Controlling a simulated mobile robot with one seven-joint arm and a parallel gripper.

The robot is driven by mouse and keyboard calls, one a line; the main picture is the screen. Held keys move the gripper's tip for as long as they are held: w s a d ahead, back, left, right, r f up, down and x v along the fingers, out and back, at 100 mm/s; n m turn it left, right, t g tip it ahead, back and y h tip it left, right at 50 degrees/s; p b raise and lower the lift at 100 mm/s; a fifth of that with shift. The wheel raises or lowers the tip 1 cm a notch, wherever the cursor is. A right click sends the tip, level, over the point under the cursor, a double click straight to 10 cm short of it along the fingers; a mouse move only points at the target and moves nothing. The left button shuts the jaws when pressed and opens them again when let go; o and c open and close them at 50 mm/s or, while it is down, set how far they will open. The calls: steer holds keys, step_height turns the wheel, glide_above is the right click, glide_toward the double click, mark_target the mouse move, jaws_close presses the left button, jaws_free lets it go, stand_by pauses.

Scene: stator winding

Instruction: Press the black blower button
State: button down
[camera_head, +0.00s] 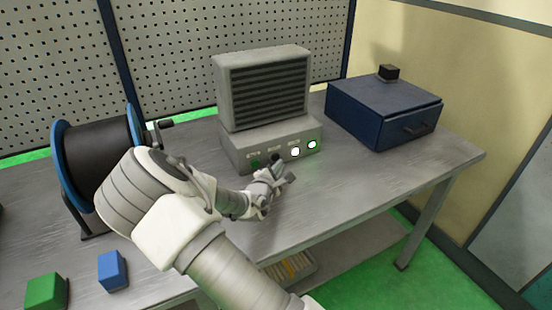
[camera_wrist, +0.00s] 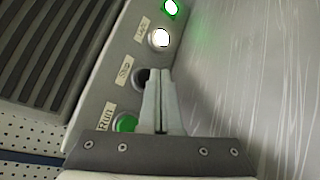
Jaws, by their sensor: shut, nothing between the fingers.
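The blower (camera_head: 262,88) is a grey louvred box on a sloped base with a row of buttons. The black button (camera_wrist: 139,78), labelled "Stop", shows in the wrist view, partly covered by my fingers. It sits between the green "Run" button (camera_wrist: 125,122) and a lit white button (camera_wrist: 159,39). My gripper (camera_wrist: 161,72) is shut and empty, its fingertips over the right edge of the black button in the picture. I cannot tell whether they touch it. In the head view my gripper (camera_head: 284,172) is just in front of the panel.
A lit green lamp (camera_head: 312,145) is at the panel's right end. A dark blue box (camera_head: 375,115) with a small black block (camera_head: 388,72) on it stands right. A black spool (camera_head: 97,155) and green (camera_head: 46,291) and blue (camera_head: 113,270) blocks are left. The table's (camera_head: 385,178) front right is clear.

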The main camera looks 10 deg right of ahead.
steer(key=shift+w, duration=0.15)
steer(key=shift+w+a, duration=0.1)
steer(key=shift+w, duration=0.2)
stand_by(0.3)
steer(key=shift+w+a, duration=0.15)
steer(key=shift+w, duration=0.2)
stand_by(0.6)
steer(key=shift+s+d+p, duration=0.2)
steer(key=shift+s+p, duration=0.2)
steer(key=shift+s, duration=0.4)
steer(key=shift+s+d+p, duration=0.15)
steer(key=shift+s+d, duration=0.1)
steer(key=shift+s, duration=0.55)
steer(key=shift+s+d+p, duration=0.2)
steer(key=shift+s+d, duration=0.1)
steer(key=shift+s, duration=0.45)
steer(key=shift+s+d+p, duration=0.15)
steer(key=shift+s+d, duration=0.1)
steer(key=shift+s, duration=0.55)
